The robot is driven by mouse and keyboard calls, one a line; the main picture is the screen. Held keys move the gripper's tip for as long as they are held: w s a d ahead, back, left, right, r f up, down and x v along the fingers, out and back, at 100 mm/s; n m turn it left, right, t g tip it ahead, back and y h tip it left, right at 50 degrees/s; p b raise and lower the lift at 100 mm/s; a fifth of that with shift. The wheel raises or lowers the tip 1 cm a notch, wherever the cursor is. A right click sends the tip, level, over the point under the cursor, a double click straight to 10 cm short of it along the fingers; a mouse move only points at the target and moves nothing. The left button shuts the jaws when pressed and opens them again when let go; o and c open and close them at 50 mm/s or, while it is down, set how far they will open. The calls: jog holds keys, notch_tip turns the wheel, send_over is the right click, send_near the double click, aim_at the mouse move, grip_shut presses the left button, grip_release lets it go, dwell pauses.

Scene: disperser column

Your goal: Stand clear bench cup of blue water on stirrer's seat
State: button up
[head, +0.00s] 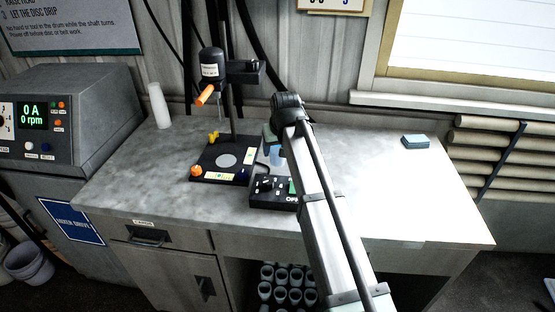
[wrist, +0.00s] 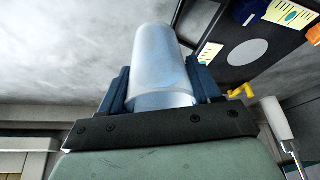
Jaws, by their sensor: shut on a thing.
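The clear bench cup (wrist: 160,60) with bluish water stands between the two blue fingers of my gripper (wrist: 160,85) in the wrist view. My gripper is shut on it. In the head view the cup (head: 276,155) shows as a small pale blue patch, partly hidden by my arm, just right of the stirrer's base. The stirrer's black base (head: 207,174) carries a pale round seat (head: 227,160), which is bare. The seat also shows in the wrist view (wrist: 247,52), apart from the cup. I cannot tell the cup's height above the bench.
The stirrer's post and motor head (head: 211,65) with an orange handle rise above the base. A black control box (head: 270,192) sits in front of the cup. A white bottle-like thing (head: 159,106) stands at the back left. The bench (head: 400,185) is clear at right, except a teal pad (head: 415,141).

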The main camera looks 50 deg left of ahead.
aim_at(277, 159)
jog(key=shift+f, duration=2.25)
jog(key=shift+f, duration=0.1)
jog(key=o, duration=1.1)
jog(key=v, duration=1.2)
